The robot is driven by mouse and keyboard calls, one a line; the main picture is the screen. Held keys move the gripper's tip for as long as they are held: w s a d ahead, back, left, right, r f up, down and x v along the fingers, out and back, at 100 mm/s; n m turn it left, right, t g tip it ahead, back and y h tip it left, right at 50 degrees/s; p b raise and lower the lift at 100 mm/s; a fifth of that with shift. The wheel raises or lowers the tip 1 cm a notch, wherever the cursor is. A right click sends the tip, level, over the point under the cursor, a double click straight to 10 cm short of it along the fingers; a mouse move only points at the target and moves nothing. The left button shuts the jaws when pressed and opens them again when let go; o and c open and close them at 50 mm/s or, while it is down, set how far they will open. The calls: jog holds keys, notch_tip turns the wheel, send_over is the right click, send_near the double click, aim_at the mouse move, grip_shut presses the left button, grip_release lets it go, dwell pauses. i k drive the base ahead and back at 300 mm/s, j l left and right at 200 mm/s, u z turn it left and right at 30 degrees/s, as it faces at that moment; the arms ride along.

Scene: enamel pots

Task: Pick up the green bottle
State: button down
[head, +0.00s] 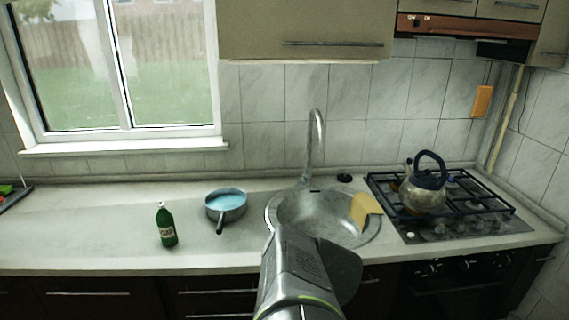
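The green bottle (167,227) stands upright on the countertop, left of centre in the head view. My arm rises from the bottom centre of the view, in front of the sink and to the right of the bottle. The end of the arm is seen from behind, so my gripper's fingers are hidden. I cannot tell whether the gripper is open or shut. The bottle stands free, with nothing touching it.
A pan (226,208) with a blue inside and dark handle stands right of the bottle. Further right are the round sink (290,210) with tall faucet (316,140), a yellow cloth (364,208), and a kettle (424,190) on the gas stove (470,221). The counter (90,235) left of the bottle is clear.

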aim_at(165, 219)
jog(key=i+j+u, duration=0.2)
jog(key=j+u, duration=0.25)
jog(key=i+j+u, duration=0.15)
jog(key=u, duration=0.3)
jog(key=i+j+u, duration=0.15)
jog(key=i+u, duration=0.3)
jog(key=k, duration=0.1)
